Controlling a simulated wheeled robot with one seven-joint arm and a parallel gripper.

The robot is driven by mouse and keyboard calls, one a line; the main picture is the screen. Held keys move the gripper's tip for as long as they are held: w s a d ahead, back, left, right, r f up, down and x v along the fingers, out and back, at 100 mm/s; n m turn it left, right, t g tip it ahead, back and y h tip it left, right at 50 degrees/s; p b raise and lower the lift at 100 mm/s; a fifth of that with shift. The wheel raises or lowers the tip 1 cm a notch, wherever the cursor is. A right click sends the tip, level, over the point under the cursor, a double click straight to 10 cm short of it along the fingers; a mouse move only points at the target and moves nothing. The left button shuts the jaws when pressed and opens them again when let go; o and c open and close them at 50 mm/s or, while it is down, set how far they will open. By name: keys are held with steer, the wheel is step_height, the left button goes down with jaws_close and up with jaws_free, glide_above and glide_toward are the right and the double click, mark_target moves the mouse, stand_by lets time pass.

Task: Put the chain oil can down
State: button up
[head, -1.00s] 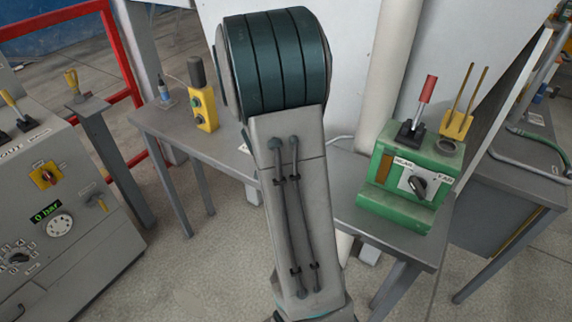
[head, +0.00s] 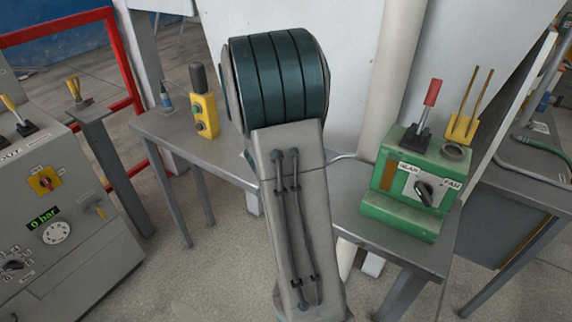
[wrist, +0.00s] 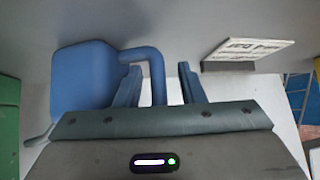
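The chain oil can (wrist: 85,78) is blue with a bent blue handle and shows at the upper left of the wrist view. A thin grey spout-like piece sticks out at its lower left. My gripper (wrist: 160,85) has its two bluish fingers on either side of the handle, with a gap visible on both sides, so it looks open around the handle. The can appears to be against a grey surface (wrist: 185,25); the contact is hard to make out. In the head view my arm hides the gripper and the can.
A grey bench (head: 160,128) carries a yellow button box (head: 203,115) at left and a green control box (head: 415,185) with levers at right. A white lettered card (wrist: 248,52) is right of the fingers. A grey control cabinet (head: 60,240) stands at left.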

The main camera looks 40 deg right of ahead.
steer(key=shift+s+a+r+p, duration=0.2)
steer(key=shift+r+p, duration=0.1)
steer(key=shift+r, duration=0.1)
steer(key=s+a+r+n+t+y+p, duration=0.2)
steer(key=s+a+r+n+y, duration=0.15)
steer(key=a+r, duration=0.65)
steer(key=s+a+r+n+t+y+p, duration=0.2)
steer(key=a+r+n+y+p, duration=0.25)
steer(key=a, duration=0.95)
steer(key=s+r+n+g+b, duration=0.1)
steer(key=s+g, duration=0.4)
steer(key=s, duration=1)
steer(key=shift+s+a+r+n+g+b, duration=0.2)
steer(key=shift+a+r+n+g+b, duration=0.15)
steer(key=shift+r+n, duration=0.65)
steer(key=shift+d+f, duration=0.1)
steer(key=shift+f, duration=0.05)
